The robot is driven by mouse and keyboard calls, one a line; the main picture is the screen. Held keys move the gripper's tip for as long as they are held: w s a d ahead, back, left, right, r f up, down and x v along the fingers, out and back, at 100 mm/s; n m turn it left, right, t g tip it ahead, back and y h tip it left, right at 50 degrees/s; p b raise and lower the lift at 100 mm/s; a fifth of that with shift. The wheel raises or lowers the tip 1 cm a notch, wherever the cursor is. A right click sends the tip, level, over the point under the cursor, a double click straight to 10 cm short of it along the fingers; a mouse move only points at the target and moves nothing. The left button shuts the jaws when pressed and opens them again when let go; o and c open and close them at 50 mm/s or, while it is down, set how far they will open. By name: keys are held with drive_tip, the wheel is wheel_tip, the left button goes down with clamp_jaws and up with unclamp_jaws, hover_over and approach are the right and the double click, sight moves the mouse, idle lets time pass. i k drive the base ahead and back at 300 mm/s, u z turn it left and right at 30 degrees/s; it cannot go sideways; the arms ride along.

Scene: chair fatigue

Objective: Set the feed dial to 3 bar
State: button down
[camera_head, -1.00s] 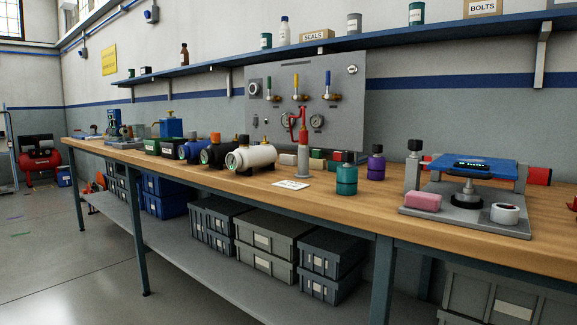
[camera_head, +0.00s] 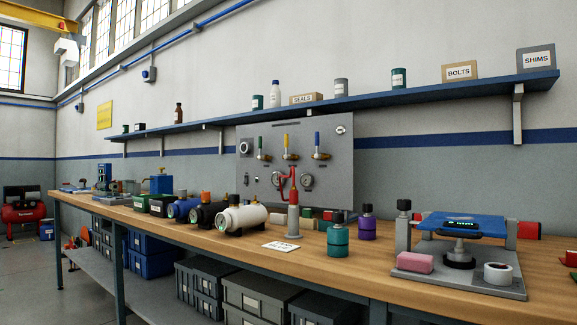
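A grey panel (camera_head: 345,172) stands upright at the back of the workbench, below the shelf. It carries three valves with a green handle (camera_head: 260,145), a yellow handle (camera_head: 286,142) and a blue handle (camera_head: 317,140). Two small round gauges, one left (camera_head: 276,179) and one right (camera_head: 306,181), sit lower down. Any marks or pointer readings are too small to read, and I cannot tell which part is the feed dial. A red fitting (camera_head: 291,180) partly covers the panel's lower middle. My gripper is not in view.
The wooden workbench (camera_head: 330,282) holds a white cylinder (camera_head: 243,217), a teal bottle (camera_head: 338,238), a purple bottle (camera_head: 367,225) and a grey plate with a blue-topped stand (camera_head: 462,225). A white card (camera_head: 281,246) lies before the panel.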

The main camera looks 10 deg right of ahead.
sight(245, 147)
drive_tip(key=u, duration=0.35)
drive_tip(key=k, duration=0.4)
drive_tip(key=u, duration=1.55)
drive_tip(key=i, duration=1.85)
drive_tip(key=z, duration=1.1)
drive_tip(key=i, duration=0.8)
drive_tip(key=z, duration=0.95)
